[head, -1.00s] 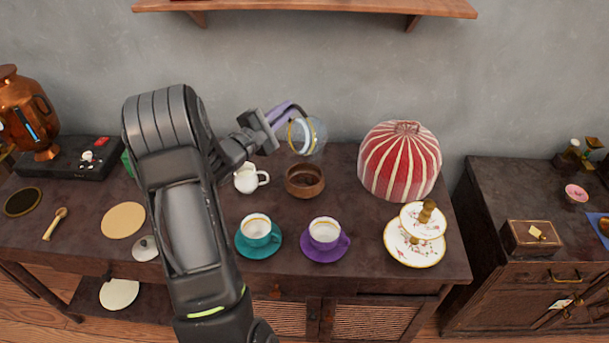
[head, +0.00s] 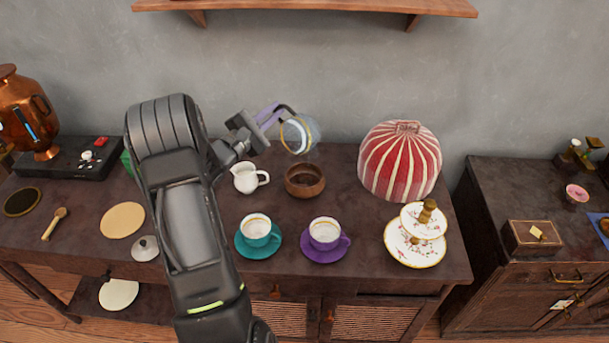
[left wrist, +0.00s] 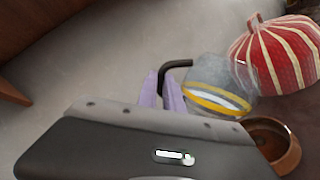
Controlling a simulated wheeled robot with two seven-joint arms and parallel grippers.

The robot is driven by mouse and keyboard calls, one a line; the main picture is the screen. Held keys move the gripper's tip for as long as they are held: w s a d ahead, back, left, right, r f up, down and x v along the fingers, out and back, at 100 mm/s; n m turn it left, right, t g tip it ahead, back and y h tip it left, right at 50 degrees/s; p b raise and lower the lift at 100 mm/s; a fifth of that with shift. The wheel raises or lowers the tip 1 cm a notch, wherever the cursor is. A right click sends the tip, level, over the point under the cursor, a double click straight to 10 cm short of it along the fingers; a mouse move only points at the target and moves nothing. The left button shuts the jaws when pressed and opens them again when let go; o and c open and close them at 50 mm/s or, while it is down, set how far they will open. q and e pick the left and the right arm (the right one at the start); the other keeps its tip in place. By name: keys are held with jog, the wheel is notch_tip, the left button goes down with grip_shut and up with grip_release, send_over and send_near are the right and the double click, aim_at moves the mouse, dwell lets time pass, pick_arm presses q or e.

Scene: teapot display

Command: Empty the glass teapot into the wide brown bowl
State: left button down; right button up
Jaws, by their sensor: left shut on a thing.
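The glass teapot (head: 299,133), clear with a gold band and a dark handle, is held in the air above and just behind the wide brown bowl (head: 305,181). It looks tilted. My left gripper (head: 270,116) is shut on its handle with pale purple fingers. In the left wrist view the fingers (left wrist: 163,92) reach the handle, and the teapot (left wrist: 214,92) hangs near the bowl (left wrist: 272,143). The bowl stands on the dark sideboard, with dark content or shadow inside. I cannot make out any stream. My right gripper is not in view.
A white creamer (head: 246,178) stands just left of the bowl. A red striped tea cosy (head: 400,162) stands to its right. A teal cup (head: 257,230) and a purple cup (head: 325,233) stand in front. A wall shelf (head: 305,8) is above.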

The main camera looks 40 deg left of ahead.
aim_at(293, 123)
pick_arm(q)
jog(key=shift+s+a+f+n, duration=0.1)
jog(key=shift+a+f+n, duration=0.15)
jog(key=shift+a, duration=0.2)
dwell(0.7)
jog(key=d+r+m, duration=0.1)
jog(key=d, duration=0.1)
jog(key=w+d+r+m, duration=0.1)
jog(key=d, duration=0.1)
jog(key=d+r+m, duration=0.1)
jog(key=d+m, duration=0.1)
jog(key=shift+w+d+h+p, duration=0.25)
jog(key=shift+h+p, duration=0.05)
jog(key=shift+p, duration=0.1)
jog(key=shift+d+m, duration=0.25)
jog(key=shift+a+f, duration=0.15)
jog(key=shift+a, duration=0.2)
jog(key=shift+d, duration=0.1)
jog(key=shift+d, duration=0.15)
